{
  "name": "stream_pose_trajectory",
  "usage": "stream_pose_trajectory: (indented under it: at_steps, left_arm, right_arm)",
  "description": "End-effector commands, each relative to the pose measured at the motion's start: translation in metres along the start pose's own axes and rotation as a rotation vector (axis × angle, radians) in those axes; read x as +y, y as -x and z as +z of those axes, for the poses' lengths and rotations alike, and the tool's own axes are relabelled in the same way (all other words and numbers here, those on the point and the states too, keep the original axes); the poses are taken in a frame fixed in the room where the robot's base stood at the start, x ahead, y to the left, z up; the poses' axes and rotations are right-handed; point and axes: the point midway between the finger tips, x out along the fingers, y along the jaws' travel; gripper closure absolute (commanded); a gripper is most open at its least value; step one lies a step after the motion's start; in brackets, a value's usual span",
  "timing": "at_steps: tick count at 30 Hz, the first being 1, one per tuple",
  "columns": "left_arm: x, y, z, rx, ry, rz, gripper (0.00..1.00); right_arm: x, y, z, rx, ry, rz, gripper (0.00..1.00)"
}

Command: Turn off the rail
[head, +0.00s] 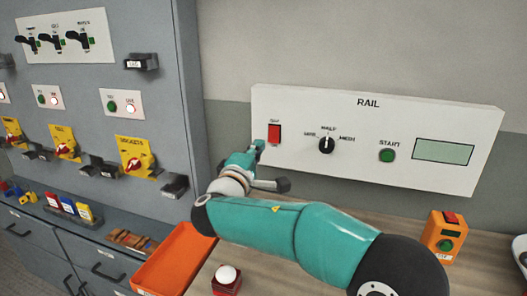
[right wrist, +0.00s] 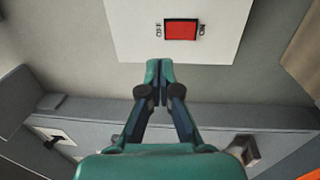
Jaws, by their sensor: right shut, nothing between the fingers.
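The white RAIL panel (head: 320,108) is on the wall at the right of the head view. Its red rocker switch (head: 274,133) is at the panel's left end. In the right wrist view the red switch (right wrist: 180,29) lies between two small labels that seem to read OFF on the left and ON on the right. I cannot tell which way it is rocked. My right gripper (head: 259,146) is shut and empty, just left of and below the switch. In the wrist view its closed fingertips (right wrist: 159,68) are below the switch, apart from it. My left gripper is out of view.
The panel also carries a black selector knob (head: 326,144), a green START button (head: 387,155) and a display (head: 443,151). Below are an orange tray (head: 172,262), a white-topped button box (head: 227,278) and an orange box (head: 445,235). A grey cabinet (head: 150,80) stands left.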

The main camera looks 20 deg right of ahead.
Motion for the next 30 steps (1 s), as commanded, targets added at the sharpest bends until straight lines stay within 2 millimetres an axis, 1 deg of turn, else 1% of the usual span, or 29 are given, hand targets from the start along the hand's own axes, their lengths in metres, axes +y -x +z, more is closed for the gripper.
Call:
stream_pose_trajectory:
  at_steps: [1,3,6,10,19,22,30]
  left_arm:
    - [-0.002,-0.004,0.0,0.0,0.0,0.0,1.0]
    - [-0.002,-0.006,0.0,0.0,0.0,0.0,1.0]
    - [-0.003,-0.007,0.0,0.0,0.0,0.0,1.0]
    - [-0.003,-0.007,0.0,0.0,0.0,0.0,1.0]
    - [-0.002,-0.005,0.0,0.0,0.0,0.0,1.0]
    - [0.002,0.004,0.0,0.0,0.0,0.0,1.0]
    - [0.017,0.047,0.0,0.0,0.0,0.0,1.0]
  right_arm:
    - [0.0,0.009,0.0,0.002,-0.001,0.0,1.0]
    - [0.003,0.016,-0.001,0.002,-0.001,0.001,1.0]
    - [0.005,0.023,-0.001,0.002,0.0,0.0,1.0]
    - [0.006,0.026,-0.001,0.002,0.0,0.0,1.0]
    - [0.008,0.026,-0.002,0.004,-0.001,0.0,1.0]
    - [0.019,0.025,-0.002,0.004,-0.001,0.0,1.0]
    - [0.063,0.02,-0.002,0.004,0.0,0.0,1.0]
